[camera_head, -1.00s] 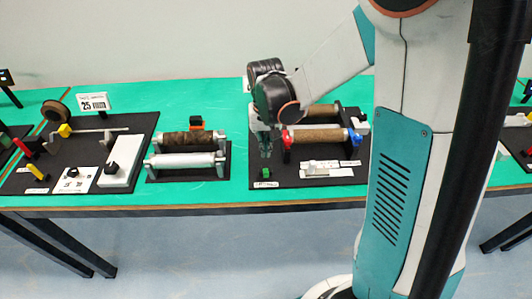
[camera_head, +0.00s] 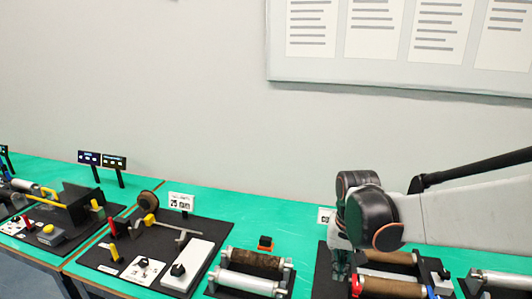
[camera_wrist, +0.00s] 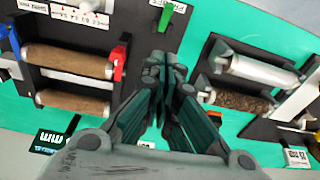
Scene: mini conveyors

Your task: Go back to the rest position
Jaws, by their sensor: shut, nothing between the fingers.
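My gripper (camera_head: 341,265) hangs over the left part of a black board with brown rollers, at the lower right of the head view. In the wrist view my gripper (camera_wrist: 171,66) has its fingers together with nothing between them. A brown roller (camera_wrist: 68,60) with a red end and a blue end lies on the board to its left in the wrist view. A small green block (camera_wrist: 165,17) shows just past the fingertips. How far the fingertips are above the board is hard to tell.
A two-roller unit (camera_head: 250,272) stands left of my gripper. Further left is a black board (camera_head: 150,240) with a white box, a spool and coloured levers. Small dark displays (camera_head: 102,160) stand at the far left.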

